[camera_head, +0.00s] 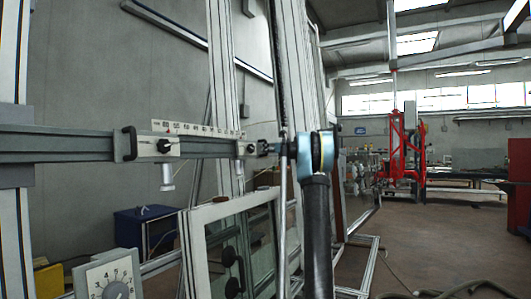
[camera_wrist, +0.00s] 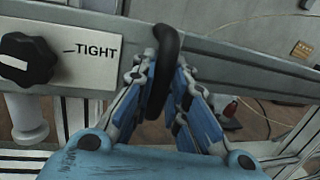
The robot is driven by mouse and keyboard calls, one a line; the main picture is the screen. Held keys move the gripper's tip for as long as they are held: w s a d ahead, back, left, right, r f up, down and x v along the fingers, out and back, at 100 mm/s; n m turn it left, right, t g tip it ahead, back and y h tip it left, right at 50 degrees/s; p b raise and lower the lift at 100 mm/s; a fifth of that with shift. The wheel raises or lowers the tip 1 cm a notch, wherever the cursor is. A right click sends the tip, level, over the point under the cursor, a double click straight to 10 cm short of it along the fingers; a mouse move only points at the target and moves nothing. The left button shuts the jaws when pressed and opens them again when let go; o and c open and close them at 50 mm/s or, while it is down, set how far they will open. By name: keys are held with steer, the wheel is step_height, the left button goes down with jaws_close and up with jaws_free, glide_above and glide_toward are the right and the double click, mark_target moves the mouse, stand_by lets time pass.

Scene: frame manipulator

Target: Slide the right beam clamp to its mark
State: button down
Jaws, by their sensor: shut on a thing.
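The grey beam (camera_head: 70,147) runs level across the left half of the head view. The right beam clamp (camera_head: 245,148) sits on it, small and partly hidden by my arm. In the wrist view its pale plate (camera_wrist: 95,68) carries a black knob (camera_wrist: 27,60) and the word TIGHT; the knob's pale line lies on the side away from that word. My gripper (camera_wrist: 162,75) is shut on the clamp's black loop handle (camera_wrist: 166,45), right of the plate. My gripper also shows beside the clamp in the head view (camera_head: 268,147). The target mark cannot be made out.
A left beam clamp (camera_head: 160,146) with its own handle sits further left on the beam. A numbered scale (camera_head: 200,129) runs above the beam between the clamps. A numbered dial box (camera_head: 108,278) and framed glass panel (camera_head: 235,245) stand below. Open floor lies at right.

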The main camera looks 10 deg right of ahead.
steer(key=shift+w+d+r, duration=0.1)
steer(key=shift+w+d, duration=0.6)
steer(key=shift+w, duration=0.2)
steer(key=shift+w+d, duration=0.65)
steer(key=shift+w, duration=0.25)
steer(key=c, duration=1.6)
jaws_free()
steer(key=shift+d, duration=0.15)
steer(key=shift+o, duration=0.2)
steer(key=v, duration=1.1)
steer(key=shift+s+d, duration=0.2)
steer(key=shift+s, duration=0.1)
